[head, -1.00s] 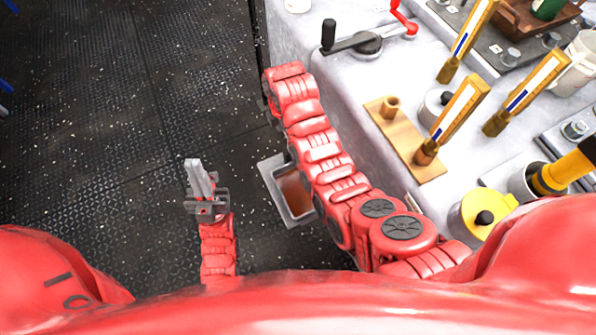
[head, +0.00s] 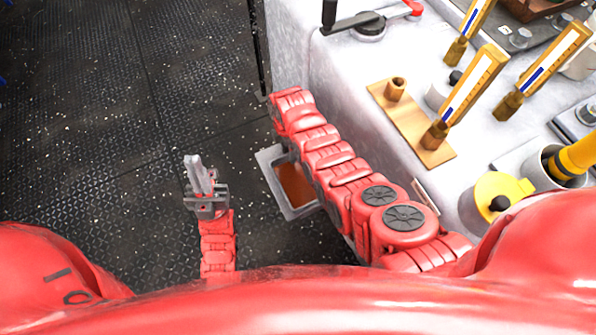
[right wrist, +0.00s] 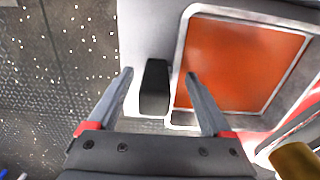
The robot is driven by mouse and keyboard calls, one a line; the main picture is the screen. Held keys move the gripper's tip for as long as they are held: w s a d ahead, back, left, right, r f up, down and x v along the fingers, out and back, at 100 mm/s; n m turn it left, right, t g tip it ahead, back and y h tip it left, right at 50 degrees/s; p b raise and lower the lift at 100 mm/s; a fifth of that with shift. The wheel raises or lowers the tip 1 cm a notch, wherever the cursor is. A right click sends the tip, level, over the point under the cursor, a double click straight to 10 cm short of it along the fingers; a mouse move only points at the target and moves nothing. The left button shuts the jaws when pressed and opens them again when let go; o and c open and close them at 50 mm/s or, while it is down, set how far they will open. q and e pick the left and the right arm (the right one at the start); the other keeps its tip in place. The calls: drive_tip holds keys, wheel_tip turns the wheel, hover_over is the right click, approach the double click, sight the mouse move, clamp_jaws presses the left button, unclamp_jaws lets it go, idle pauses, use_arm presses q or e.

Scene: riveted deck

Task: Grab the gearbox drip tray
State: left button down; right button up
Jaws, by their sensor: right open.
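The gearbox drip tray (head: 305,211) is a grey rectangular pan with an orange-brown inside, low beside the bench in the head view. My right arm covers its right part. In the right wrist view the tray's pale rim (right wrist: 180,62) and orange inside fill the upper right. A black grip (right wrist: 155,88) on its near side lies between the fingertips of my right gripper (right wrist: 158,77), which is open with a gap on both sides. The right fingers are hidden in the head view. My left gripper (head: 198,175) is over the floor left of the tray, its fingers close together.
The dark, speckled deck (head: 110,120) on the left is clear.

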drive_tip(key=shift+f, duration=0.4)
clamp_jaws()
